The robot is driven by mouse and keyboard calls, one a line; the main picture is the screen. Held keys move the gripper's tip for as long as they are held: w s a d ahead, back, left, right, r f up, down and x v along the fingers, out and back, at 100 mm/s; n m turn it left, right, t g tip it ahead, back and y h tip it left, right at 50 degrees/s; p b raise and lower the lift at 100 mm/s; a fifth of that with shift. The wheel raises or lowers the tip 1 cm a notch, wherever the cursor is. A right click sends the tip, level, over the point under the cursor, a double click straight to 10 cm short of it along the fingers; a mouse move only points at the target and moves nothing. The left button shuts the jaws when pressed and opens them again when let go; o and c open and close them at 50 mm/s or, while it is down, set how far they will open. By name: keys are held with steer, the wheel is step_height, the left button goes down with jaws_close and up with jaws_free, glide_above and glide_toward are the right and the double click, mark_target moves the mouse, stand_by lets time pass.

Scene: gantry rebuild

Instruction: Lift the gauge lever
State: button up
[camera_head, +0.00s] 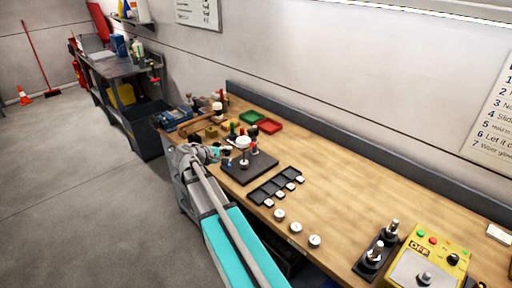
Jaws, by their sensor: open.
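A dark square plate (262,166) on the workbench carries a stand with a round white top (243,143), which looks like the gauge. A small red-tipped part (254,148) stands just right of it; I cannot tell whether this is the gauge lever. My gripper (217,154) is at the plate's left side, just left of the white top. It is open, with nothing visibly held. The fingers are small in view, and I cannot tell whether they touch anything.
A black slotted tray (259,196) and several white round pieces (295,228) lie nearer. A dark base with metal posts (376,256) and a yellow box marked OFF (407,270) are at right.

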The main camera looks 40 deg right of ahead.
mark_target(254, 144)
steer(key=shift+w+d+r+n+h, duration=0.4)
steer(key=shift+w+d+r+h, duration=0.1)
steer(key=shift+d+r, duration=0.25)
steer(key=shift+d, duration=0.1)
steer(key=b+x, duration=0.4)
steer(key=x, duration=0.9)
steer(key=shift+d+f+b, duration=0.15)
steer(key=shift+d+b, duration=0.15)
steer(key=shift+d, duration=0.05)
